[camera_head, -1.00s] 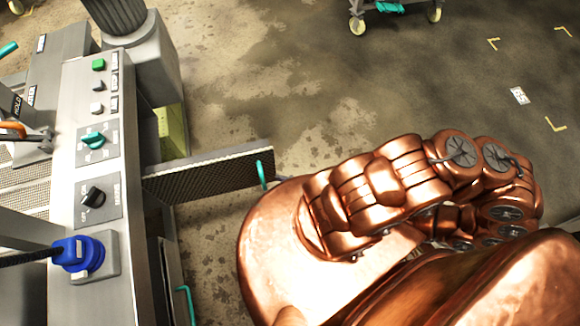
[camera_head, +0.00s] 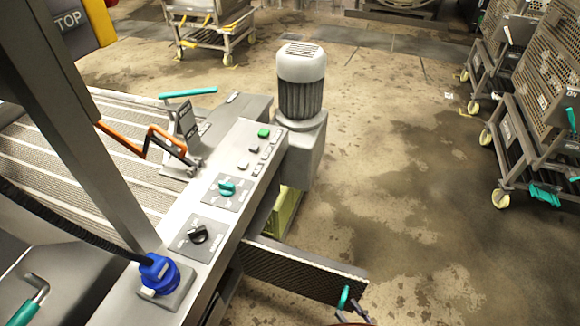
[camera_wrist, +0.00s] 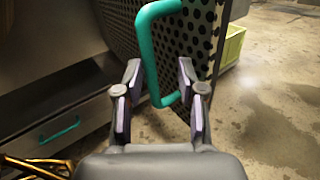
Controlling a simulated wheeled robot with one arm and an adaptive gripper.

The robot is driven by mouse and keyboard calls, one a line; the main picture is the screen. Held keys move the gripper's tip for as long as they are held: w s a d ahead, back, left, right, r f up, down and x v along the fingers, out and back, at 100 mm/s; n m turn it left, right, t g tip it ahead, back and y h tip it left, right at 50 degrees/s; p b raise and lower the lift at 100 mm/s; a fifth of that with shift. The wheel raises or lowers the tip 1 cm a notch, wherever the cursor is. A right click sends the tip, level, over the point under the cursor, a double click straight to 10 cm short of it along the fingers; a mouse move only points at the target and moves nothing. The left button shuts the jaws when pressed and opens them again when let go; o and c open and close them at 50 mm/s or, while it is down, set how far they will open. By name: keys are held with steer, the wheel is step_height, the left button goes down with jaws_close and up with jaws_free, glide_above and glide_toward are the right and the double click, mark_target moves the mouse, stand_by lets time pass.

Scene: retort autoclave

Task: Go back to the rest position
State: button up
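My gripper (camera_wrist: 160,105) is open in the wrist view, its two fingers apart with nothing clamped between them. A teal handle (camera_wrist: 160,55) on a dark perforated panel (camera_wrist: 200,35) stands just beyond and between the fingertips; whether it touches them is unclear. In the head view the perforated panel (camera_head: 300,270) juts out from the machine's side, with its teal handle (camera_head: 345,297) at the outer end. Dark tips, apparently of my gripper, show at the bottom edge beside that handle. Most of my arm is out of the head view.
A control console (camera_head: 225,200) with knobs and a blue plug (camera_head: 158,275) stands left. A grey motor (camera_head: 301,80) is behind it. Wheeled racks (camera_head: 515,110) stand at right, and a cart (camera_head: 212,25) at the back. The middle floor is clear. A teal-handled drawer (camera_wrist: 60,130) shows left in the wrist view.

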steer(key=shift+w+a+n+g+y, duration=0.2)
steer(key=shift+w+a+n, duration=0.1)
steer(key=shift+a, duration=0.3)
steer(key=shift+w+a+n+g+y, duration=0.1)
steer(key=shift+w+a+n+y, duration=0.15)
steer(key=shift+a, duration=0.35)
steer(key=shift+d+n, duration=0.1)
steer(key=shift+n, duration=0.15)
